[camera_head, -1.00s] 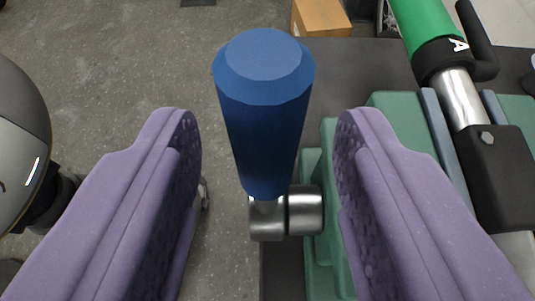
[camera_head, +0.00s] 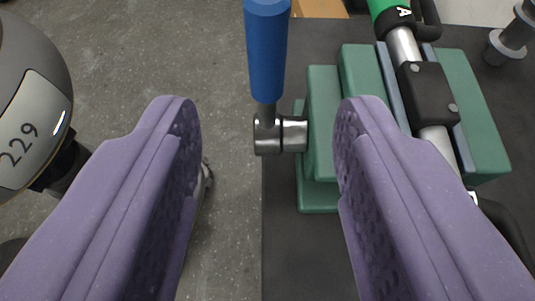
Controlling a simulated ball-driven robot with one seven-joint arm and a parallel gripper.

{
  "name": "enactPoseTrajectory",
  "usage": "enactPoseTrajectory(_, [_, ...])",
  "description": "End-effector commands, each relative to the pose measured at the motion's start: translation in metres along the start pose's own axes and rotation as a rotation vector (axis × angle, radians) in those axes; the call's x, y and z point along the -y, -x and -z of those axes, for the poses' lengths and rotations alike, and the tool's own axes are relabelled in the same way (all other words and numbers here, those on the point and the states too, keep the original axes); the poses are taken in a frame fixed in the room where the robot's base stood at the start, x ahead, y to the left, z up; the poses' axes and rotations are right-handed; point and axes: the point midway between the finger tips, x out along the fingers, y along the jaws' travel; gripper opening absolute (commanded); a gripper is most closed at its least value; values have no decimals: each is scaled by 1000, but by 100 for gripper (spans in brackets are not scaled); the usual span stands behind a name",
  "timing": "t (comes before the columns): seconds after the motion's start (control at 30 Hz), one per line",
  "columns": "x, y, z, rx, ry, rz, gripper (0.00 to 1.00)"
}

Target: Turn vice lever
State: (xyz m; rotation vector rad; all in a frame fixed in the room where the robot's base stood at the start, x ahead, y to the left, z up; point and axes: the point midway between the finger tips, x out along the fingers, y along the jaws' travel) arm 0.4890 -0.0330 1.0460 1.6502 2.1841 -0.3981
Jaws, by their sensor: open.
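The vice lever (camera_head: 266,55) is a blue handle on a short metal stem, standing up at the top middle of the view; its upper end is cut off by the frame. The stem meets a silver metal hub (camera_head: 280,134) on the left side of the green vice (camera_head: 322,125). My gripper (camera_head: 268,112) has two purple fingers, spread wide and empty. In the picture the lever and hub show between the fingertips, with no visible contact. The right finger covers part of the vice.
The vice clamps a green and silver bar (camera_head: 404,46) with a black block (camera_head: 428,93). The dark bench top (camera_head: 300,250) lies beneath. A grey rounded body marked 229 (camera_head: 30,110) is at the left. Bare concrete floor (camera_head: 160,50) lies between. A cardboard box (camera_head: 318,9) is at the top.

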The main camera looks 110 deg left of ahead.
Motion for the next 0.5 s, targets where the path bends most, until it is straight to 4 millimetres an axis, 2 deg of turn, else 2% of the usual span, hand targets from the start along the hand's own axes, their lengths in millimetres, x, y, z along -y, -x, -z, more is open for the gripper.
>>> enactPoseTrajectory(0.03, [0, 0, 0, 0, 0, 0, 48])
enactPoseTrajectory(0.07, [0, 0, 0, 0, 0, 0, 44])
enactPoseTrajectory(0.2, [0, 0, 0, 0, 0, 0, 12])
enactPoseTrajectory(0.27, [-1, -1, 1, 8, -4, 4, 0])
enactPoseTrajectory(0.37, [-5, -10, 4, 100, -58, 43, 0])
enactPoseTrajectory(0.5, [-21, -30, 22, 451, -232, 95, 0])
